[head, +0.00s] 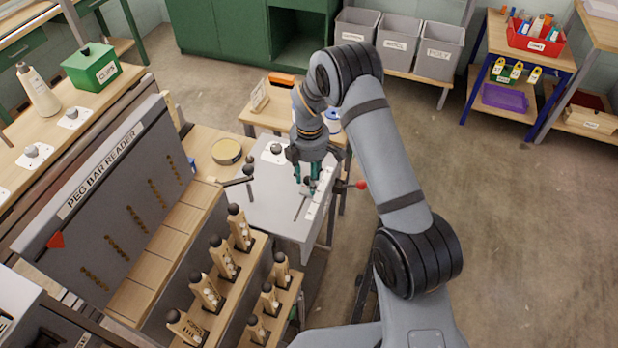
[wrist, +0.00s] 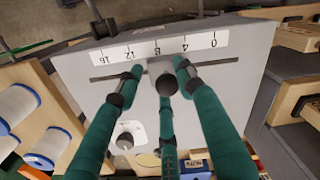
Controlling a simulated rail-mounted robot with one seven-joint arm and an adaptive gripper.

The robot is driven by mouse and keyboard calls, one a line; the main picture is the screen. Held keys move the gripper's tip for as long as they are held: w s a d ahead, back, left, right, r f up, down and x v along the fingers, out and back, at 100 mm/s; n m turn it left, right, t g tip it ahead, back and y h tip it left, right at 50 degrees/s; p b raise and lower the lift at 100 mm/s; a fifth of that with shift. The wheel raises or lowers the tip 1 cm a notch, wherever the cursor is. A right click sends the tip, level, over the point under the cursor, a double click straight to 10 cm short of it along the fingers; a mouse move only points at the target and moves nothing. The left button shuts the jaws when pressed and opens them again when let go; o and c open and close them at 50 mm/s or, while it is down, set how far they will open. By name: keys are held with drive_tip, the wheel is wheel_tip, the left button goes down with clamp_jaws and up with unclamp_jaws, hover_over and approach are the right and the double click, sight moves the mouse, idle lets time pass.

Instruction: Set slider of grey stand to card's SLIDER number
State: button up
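The grey stand (head: 270,205) has a sloping top with a white number scale (wrist: 160,49) marked 16, 12, 8, 4, 0 and a dark slot beside it. In the wrist view the slider's round dark knob (wrist: 165,86) stands at the slot near the 8. My gripper (wrist: 160,80) is over the knob, its teal fingers spread around it; the left finger is clearly apart from it. In the head view my gripper (head: 308,182) is low over the stand, hiding part of the slot. I cannot make out a readable card with a SLIDER number.
A round knob on a white plate (wrist: 128,137) is on the same stand. A red-ended lever (head: 361,185) sticks out on its right. The peg bar reader (head: 100,200) and wooden racks of pegs are to the left. White spools (wrist: 20,105) show at left in the wrist view.

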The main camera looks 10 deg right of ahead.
wheel_tip(320, 180, up, 12)
idle(0.7)
drive_tip(key=shift+s+a, duration=0.1)
